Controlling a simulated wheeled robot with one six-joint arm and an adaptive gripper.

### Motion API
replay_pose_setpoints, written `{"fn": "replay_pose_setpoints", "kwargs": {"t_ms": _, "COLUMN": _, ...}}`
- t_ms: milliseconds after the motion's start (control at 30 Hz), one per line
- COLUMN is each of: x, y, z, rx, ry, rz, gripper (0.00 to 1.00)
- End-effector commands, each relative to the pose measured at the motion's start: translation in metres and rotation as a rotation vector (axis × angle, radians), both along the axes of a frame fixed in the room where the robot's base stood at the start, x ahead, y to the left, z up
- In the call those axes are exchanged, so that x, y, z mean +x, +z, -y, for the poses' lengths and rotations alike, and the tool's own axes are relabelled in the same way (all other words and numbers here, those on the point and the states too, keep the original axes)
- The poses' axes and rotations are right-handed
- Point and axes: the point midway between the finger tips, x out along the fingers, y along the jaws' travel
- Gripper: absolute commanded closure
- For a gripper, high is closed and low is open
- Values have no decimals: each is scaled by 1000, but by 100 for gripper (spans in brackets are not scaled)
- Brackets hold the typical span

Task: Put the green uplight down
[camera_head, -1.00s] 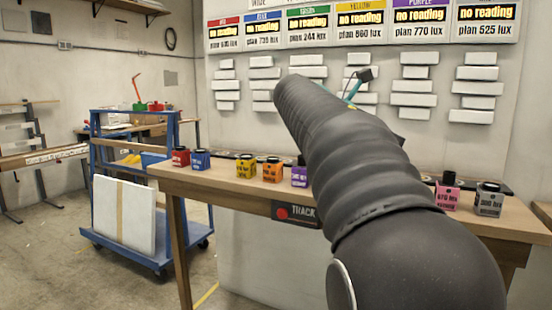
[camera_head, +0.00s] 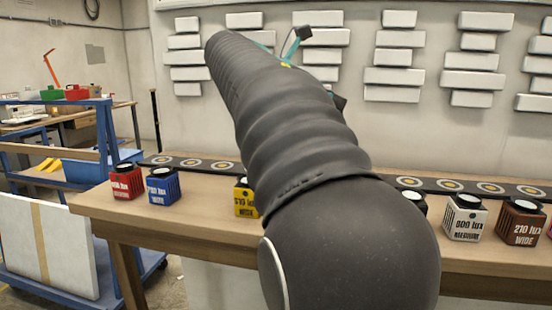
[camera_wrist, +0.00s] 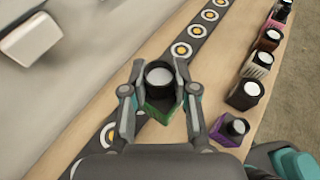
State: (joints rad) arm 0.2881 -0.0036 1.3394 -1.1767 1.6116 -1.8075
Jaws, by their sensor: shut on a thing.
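The green uplight (camera_wrist: 156,112) has a dark collar and a pale round top. In the wrist view my gripper (camera_wrist: 158,88) is shut on it, with a finger on each side. It is over the dark track strip (camera_wrist: 191,31) with white-and-yellow ringed spots; whether it touches the strip I cannot tell. In the head view my arm hides the uplight and most of my gripper. The track strip (camera_head: 155,160) runs along the back of the wooden bench (camera_head: 95,203).
Red (camera_head: 125,181), blue (camera_head: 162,186) and yellow (camera_head: 245,197) uplights stand on the bench left of my arm. White (camera_head: 465,218) and brown (camera_head: 521,222) ones stand right. A purple one (camera_wrist: 229,130) stands near my gripper. White wall blocks (camera_head: 399,56) are behind. A blue cart (camera_head: 112,140) stands left.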

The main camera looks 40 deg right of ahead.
Motion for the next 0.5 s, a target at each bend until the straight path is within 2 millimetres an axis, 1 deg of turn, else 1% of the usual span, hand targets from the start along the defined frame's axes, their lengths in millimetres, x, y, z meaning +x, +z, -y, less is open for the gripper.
{"fn": "replay_pose_setpoints", "kwargs": {"t_ms": 167, "x": 28, "y": -17, "z": -1, "rx": 1, "ry": 4, "rz": -4, "gripper": 100}}
{"fn": "replay_pose_setpoints", "kwargs": {"t_ms": 400, "x": 75, "y": -45, "z": -1, "rx": 0, "ry": 2, "rz": -3, "gripper": 100}}
{"fn": "replay_pose_setpoints", "kwargs": {"t_ms": 500, "x": 92, "y": -56, "z": -1, "rx": 0, "ry": 2, "rz": -3, "gripper": 100}}
